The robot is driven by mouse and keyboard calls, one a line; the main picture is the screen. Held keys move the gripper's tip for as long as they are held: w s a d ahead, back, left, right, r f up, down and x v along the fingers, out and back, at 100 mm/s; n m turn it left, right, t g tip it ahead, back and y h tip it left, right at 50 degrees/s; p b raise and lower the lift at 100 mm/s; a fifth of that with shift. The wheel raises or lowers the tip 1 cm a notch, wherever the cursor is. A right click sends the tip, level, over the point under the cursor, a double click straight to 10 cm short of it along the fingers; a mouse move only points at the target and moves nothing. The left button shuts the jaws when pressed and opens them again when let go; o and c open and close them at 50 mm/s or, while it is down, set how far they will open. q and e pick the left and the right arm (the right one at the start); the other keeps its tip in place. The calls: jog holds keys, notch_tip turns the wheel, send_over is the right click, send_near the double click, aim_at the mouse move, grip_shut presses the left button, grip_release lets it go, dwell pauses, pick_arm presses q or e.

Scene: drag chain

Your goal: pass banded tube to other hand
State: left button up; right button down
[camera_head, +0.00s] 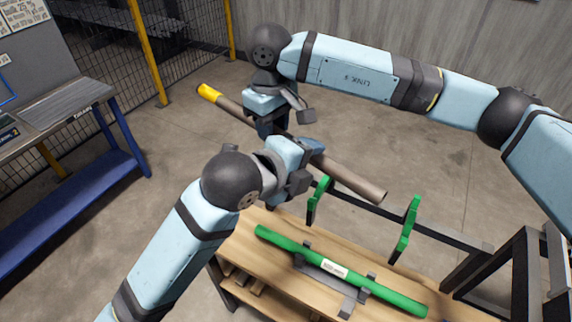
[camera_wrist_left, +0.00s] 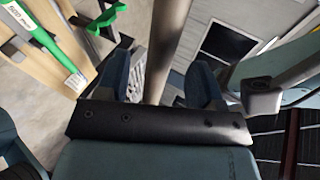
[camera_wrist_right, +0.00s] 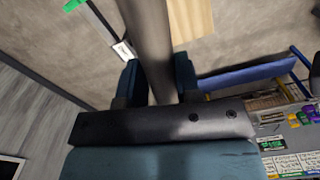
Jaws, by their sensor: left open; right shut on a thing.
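The banded tube (camera_head: 350,180) is a long grey-brown rod with a yellow band (camera_head: 208,92) at its upper left end. It hangs in the air, sloping down to the right in the head view. My right gripper (camera_head: 270,120) is shut on the tube, on the side nearer the yellow band. My left gripper (camera_head: 306,165) is open farther along. In the left wrist view the tube (camera_wrist_left: 168,45) passes between its spread fingers, with a gap beside it. In the right wrist view the tube (camera_wrist_right: 150,45) runs between the fingers.
A wooden bench (camera_head: 255,255) below bears a green tube (camera_head: 335,268) with a white label on grey supports. Green hooks (camera_head: 405,230) stand on a dark rail near the tube's lower end. A blue-framed workbench (camera_head: 65,215) is at left. Floor between is clear.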

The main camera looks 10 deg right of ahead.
aim_at(314, 161)
pick_arm(q)
jog(key=shift+x, duration=1.55)
jog(key=c, duration=1)
grip_shut()
pick_arm(e)
jog(key=c, duration=0.7)
grip_release()
jog(key=shift+c, duration=0.2)
jog(key=shift+r, duration=0.1)
